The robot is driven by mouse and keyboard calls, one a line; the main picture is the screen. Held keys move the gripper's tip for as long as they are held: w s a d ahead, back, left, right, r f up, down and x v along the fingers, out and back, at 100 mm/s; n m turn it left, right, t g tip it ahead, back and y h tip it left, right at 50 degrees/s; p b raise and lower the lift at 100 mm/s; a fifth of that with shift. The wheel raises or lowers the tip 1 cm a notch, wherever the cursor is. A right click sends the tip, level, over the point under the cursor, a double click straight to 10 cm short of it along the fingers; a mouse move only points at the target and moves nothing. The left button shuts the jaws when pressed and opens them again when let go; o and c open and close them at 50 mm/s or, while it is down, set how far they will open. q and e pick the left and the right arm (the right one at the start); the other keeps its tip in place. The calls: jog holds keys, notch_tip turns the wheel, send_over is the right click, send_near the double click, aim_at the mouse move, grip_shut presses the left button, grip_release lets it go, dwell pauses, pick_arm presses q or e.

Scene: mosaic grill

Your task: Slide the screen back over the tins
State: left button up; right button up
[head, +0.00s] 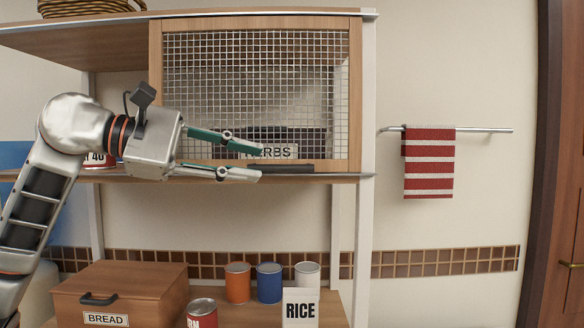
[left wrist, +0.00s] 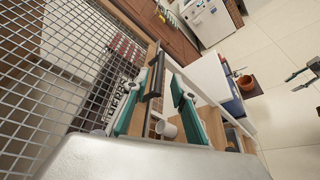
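The screen (head: 255,95) is a wire mesh in a wooden frame, standing over the right part of the upper shelf. A box labelled HERBS (head: 290,152) shows behind its mesh. A dark bar handle (head: 285,168) runs along its bottom rail. My left gripper (head: 261,164) is open at the handle's left end; in the left wrist view the handle (left wrist: 153,75) lies between its parted fingers (left wrist: 157,88), contact unclear. A tin marked 40 (head: 95,160) stands left on the shelf, partly hidden by my left arm. My right gripper (left wrist: 302,78) shows small in the left wrist view, fingers apart.
A striped towel (head: 429,163) hangs right of the white post (head: 364,200).

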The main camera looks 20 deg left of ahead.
aim_at(273, 166)
pick_arm(q)
jog(key=shift+p+x, duration=0.6)
jog(key=shift+x, duration=2.9)
grip_shut()
